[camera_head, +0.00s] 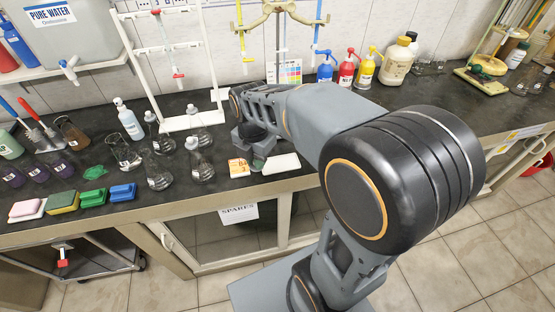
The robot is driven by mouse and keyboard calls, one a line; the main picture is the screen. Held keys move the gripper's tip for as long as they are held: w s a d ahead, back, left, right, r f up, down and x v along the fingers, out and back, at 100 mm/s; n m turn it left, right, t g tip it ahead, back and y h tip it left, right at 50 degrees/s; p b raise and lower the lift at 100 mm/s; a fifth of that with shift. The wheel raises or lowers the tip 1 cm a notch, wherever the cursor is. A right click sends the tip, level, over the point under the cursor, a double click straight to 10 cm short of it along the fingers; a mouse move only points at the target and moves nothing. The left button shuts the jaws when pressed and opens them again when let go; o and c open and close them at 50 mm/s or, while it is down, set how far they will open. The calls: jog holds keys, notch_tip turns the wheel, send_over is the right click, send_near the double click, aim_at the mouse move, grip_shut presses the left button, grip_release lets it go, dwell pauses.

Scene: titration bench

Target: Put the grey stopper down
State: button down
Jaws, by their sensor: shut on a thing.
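My gripper (250,145) is low over the front part of the dark bench (330,140), right of the flasks, and its jaws point down. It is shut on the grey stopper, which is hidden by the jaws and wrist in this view. A clear flask (201,170) with a grey top stands left of my gripper. Another grey-topped flask (200,133) stands behind it. A flask without a visible top (157,174) stands further left.
A white burette stand (192,124) rises behind the flasks. Coloured sponges (93,197) lie at the front left edge. Red, blue and yellow pump bottles (346,70) stand at the back. Bare bench shows right of my gripper, partly covered by my arm.

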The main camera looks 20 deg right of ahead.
jog(key=w+d+f+p, duration=0.1)
jog(key=w+d+f, duration=0.35)
jog(key=d, duration=0.25)
send_over(280, 164)
jog(key=f, duration=0.4)
jog(key=shift+s+a, duration=0.3)
jog(key=shift+a, duration=0.1)
jog(key=shift+w+d+f, duration=0.3)
jog(key=shift+d+f, duration=0.1)
jog(key=shift+f, duration=1.7)
jog(key=shift+f, duration=0.15)
jog(key=c, duration=1.1)
grip_release()
